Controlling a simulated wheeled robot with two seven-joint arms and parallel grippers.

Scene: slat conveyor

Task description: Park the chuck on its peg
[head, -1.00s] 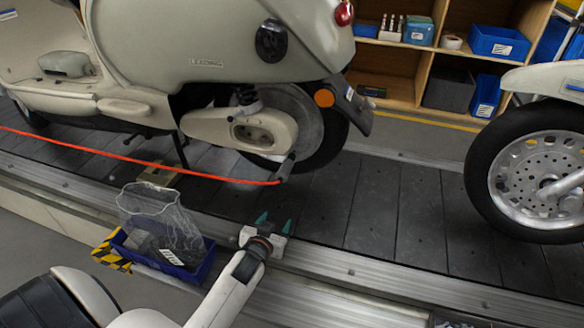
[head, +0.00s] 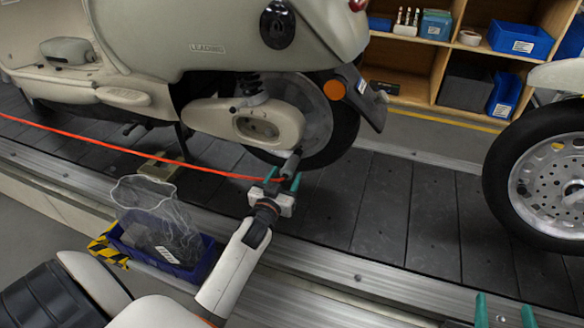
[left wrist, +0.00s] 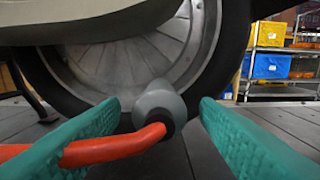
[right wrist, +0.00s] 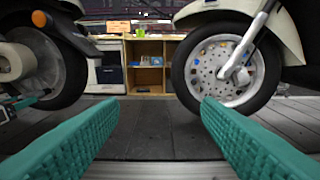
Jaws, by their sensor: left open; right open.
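The chuck (head: 291,163) is a grey rounded piece at the end of the red-orange hose (head: 225,174), by the lower rear wheel of the near scooter. In the left wrist view the chuck (left wrist: 158,101) shows a dark collar where the hose enters. My left gripper (head: 283,179) is open, with its teal fingers on either side of the chuck and hose end; whether either finger touches is unclear. My right gripper (head: 504,312) is open and empty at the lower right, pointing across the conveyor in its wrist view (right wrist: 162,115). I cannot make out the peg.
The cream scooter (head: 130,35) stands on the dark slat conveyor (head: 385,215). Another scooter's wheel (head: 550,165) is at the right. A blue bin (head: 200,268) with a clear bag sits at the near edge. Wooden shelves (head: 444,60) stand behind. Slats between the wheels are clear.

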